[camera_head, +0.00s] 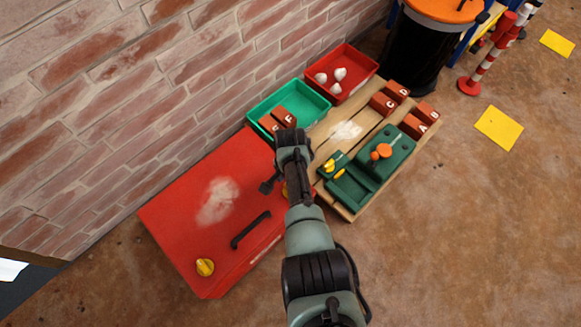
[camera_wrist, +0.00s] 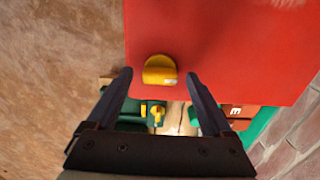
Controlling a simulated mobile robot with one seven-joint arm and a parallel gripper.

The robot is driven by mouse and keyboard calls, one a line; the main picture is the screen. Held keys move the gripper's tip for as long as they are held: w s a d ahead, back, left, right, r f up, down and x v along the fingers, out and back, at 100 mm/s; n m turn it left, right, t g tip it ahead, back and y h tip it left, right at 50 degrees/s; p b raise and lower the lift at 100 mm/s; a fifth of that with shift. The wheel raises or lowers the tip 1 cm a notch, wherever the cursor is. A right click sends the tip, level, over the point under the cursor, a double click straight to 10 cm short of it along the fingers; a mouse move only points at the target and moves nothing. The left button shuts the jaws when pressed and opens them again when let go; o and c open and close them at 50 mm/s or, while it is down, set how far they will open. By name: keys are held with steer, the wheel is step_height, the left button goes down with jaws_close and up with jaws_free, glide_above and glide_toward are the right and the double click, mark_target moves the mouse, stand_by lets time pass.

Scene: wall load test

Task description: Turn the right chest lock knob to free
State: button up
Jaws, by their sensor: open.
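The red chest (camera_head: 180,195) lies by the brick wall, with a black handle (camera_head: 250,230) on its lid. The right lock knob is yellow and mostly hidden by my arm in the head view, with only a sliver (camera_head: 285,190) showing. In the wrist view the yellow knob (camera_wrist: 160,67) sits near the edge of the red lid, with a pale mark on it. My gripper (camera_wrist: 160,78) is open, its fingertips on either side of the knob, apart from it. In the head view my gripper (camera_head: 269,186) is over the chest's right end. The left yellow knob (camera_head: 205,267) is clear of me.
A wooden board (camera_head: 346,212) with a green fixture (camera_head: 378,160) stands right of the chest. A green bin (camera_head: 262,104) holds red-brown blocks; a red bin (camera_head: 366,62) holds white pieces. A black barrel (camera_head: 418,50) stands behind. The front floor is free.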

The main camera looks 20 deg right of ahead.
step_height(320, 180, up, 13)
steer(key=p, duration=0.8)
steer(key=shift+p, duration=0.4)
